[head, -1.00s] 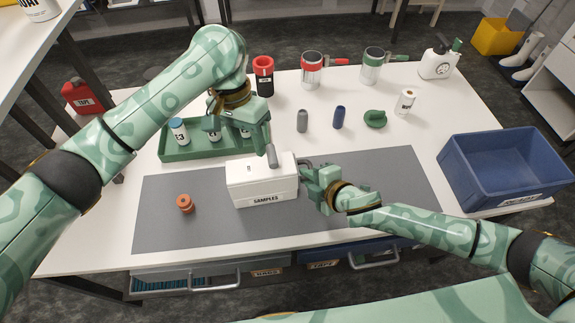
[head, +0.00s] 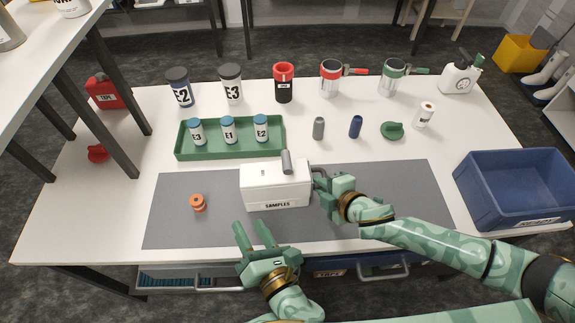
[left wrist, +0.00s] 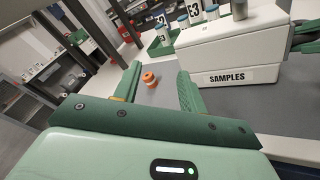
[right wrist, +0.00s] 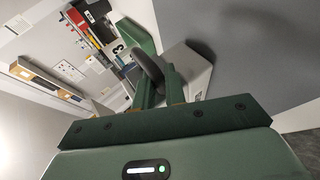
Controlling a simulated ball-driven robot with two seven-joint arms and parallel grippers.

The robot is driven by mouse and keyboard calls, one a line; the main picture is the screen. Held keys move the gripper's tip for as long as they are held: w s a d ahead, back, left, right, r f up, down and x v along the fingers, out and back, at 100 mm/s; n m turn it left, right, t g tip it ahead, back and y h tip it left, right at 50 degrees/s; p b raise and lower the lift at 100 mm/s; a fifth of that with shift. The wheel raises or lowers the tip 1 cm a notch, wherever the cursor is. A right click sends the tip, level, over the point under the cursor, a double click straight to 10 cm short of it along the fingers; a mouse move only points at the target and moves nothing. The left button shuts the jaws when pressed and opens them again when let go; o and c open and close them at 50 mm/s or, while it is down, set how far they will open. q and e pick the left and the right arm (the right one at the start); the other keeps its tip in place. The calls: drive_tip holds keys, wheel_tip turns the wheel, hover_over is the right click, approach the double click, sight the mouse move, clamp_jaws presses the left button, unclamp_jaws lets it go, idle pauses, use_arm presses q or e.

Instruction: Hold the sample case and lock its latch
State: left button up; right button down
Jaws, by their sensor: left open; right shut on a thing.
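The white sample case (head: 262,190), labelled SAMPLES, stands upright on the grey mat. My right gripper (head: 318,183) is at the case's right side, shut on a dark grey side handle (right wrist: 150,68). My left gripper (head: 251,228) is open and empty in front of the case, at the mat's front edge, apart from the case. The case also shows in the left wrist view (left wrist: 222,48), right of the left fingers. The latch is not clearly seen in the wrist views.
A green tray (head: 180,150) with small bottles stands behind. Grey (head: 318,128) and blue (head: 355,126) cylinders stand behind the case. A blue bin (head: 470,190) is at the right. The mat's left part is mostly clear.

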sight(288, 173)
use_arm(q)
drive_tip(key=w+d+r+n+t+h, duration=0.1)
drive_tip(key=w+d+r+t+h, duration=0.15)
drive_tip(key=d+h, duration=0.45)
drive_tip(key=shift+y, duration=0.3)
drive_tip(key=w, duration=0.8)
drive_tip(key=w+d, duration=0.1)
drive_tip(key=w, duration=0.2)
drive_tip(key=shift+w+f, duration=0.15)
drive_tip(key=shift+w, duration=0.25)
clamp_jaws()
